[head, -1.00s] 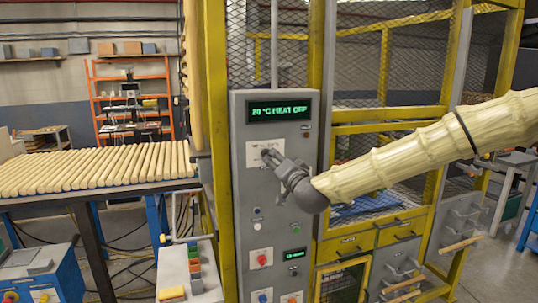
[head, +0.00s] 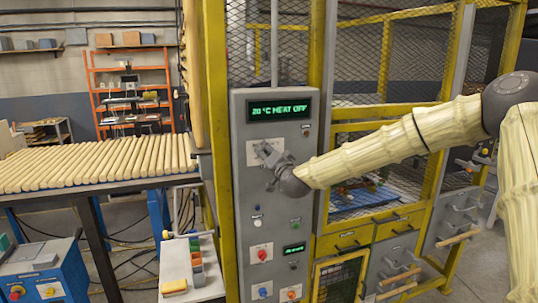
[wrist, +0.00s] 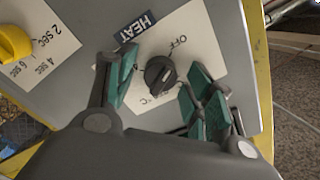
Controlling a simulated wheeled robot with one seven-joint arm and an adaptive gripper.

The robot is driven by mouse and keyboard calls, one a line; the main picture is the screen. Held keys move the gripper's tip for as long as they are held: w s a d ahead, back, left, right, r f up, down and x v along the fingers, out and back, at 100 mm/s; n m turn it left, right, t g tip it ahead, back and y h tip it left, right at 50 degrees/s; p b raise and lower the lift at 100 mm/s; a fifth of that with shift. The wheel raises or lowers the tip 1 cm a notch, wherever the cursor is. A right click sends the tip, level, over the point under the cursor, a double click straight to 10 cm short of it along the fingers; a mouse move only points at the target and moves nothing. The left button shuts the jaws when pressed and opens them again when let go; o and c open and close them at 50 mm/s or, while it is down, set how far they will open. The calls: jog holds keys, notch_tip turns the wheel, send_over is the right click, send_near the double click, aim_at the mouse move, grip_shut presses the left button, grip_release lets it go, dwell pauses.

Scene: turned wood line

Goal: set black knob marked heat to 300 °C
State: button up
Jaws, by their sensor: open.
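The black knob (wrist: 160,76) is on a white dial plate with OFF above it, beside a dark HEAT label (wrist: 134,27) in the wrist view. Its pointer direction is hard to read. In the head view my gripper (head: 267,157) is at the grey control panel (head: 240,205), in front of the plate, and hides the knob. The green display (head: 279,111) above reads 20 °C HEAT OFF.
A yellow knob (wrist: 14,42) marked in seconds is at the wrist view's left. Lower on the panel are a red knob (head: 262,255), small buttons and a second display (head: 294,249). A yellow post (head: 216,150) stands left of the panel, mesh caging to the right.

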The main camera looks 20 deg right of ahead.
jog(key=c, duration=1)
jog(key=shift+f+m+b, duration=0.2)
jog(key=shift+m+b, duration=0.1)
jog(key=shift+b, duration=0.35)
jog(key=m+b, duration=0.2)
jog(key=b, duration=0.2)
jog(key=shift+f+m, duration=0.15)
jog(key=shift+m, duration=0.15)
jog(key=m+b, duration=0.4)
jog(key=b, duration=0.2)
jog(key=shift+c, duration=0.2)
jog(key=m+b, duration=0.5)
jog(key=b, duration=0.1)
jog(key=m+b, duration=0.3)
jog(key=b, duration=0.1)
jog(key=shift+m, duration=0.3)
jog(key=shift+r, duration=0.2)
